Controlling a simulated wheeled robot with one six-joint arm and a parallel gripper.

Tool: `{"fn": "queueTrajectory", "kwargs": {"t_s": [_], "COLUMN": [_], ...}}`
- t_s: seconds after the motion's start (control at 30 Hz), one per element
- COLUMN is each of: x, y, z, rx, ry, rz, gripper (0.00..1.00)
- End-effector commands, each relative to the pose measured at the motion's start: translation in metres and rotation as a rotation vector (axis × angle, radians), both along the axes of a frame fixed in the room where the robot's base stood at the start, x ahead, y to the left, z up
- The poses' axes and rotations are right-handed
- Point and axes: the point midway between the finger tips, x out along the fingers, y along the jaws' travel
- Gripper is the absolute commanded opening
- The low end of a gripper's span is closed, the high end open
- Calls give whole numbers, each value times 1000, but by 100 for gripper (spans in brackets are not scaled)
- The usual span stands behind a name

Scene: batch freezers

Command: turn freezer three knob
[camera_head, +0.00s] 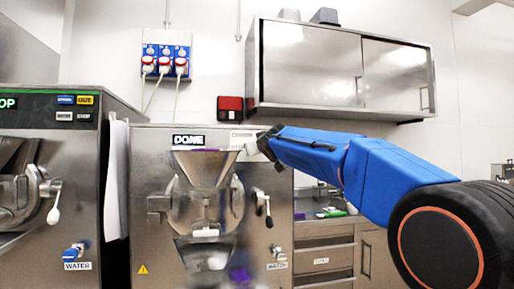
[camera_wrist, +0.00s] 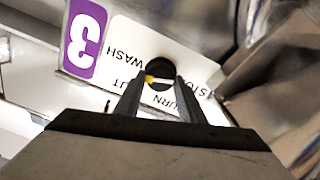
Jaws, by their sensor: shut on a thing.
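The freezer three knob (camera_wrist: 158,76) is a small round black knob with a pale and yellow mark. It sits on a white label plate (camera_wrist: 125,42) with a purple "3" and words including "WASH", seen upside down in the wrist view. My gripper (camera_wrist: 159,84) has its two fingers on either side of the knob and is shut on it. In the head view my gripper (camera_head: 256,148) reaches the top right of the steel freezer (camera_head: 145,185) marked "DOME". The knob is hidden there behind the gripper.
A second steel machine (camera_head: 50,225) with a lever stands at the left. A steel wall cabinet (camera_head: 345,70) hangs above my arm. A steel hopper (camera_head: 205,168) juts from the freezer front, left of my gripper. A drawer unit (camera_head: 325,255) stands at the right.

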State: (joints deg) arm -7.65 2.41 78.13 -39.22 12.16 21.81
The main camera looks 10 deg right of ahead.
Motion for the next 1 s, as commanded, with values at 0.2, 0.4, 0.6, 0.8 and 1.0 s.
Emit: {"fn": "queueTrajectory", "kwargs": {"t_s": [0.2,0.4,0.6,0.8,1.0], "x": [1,1,1,1,1], "y": [1,2,2,3,3], "z": [0,0,-1,-1,-2], "rx": [-204,-394,-584,-774,-964], "ry": [-2,-2,-2,-3,-3], "rz": [1,1,1,0,0], "gripper": [13,13,13,13,13]}}
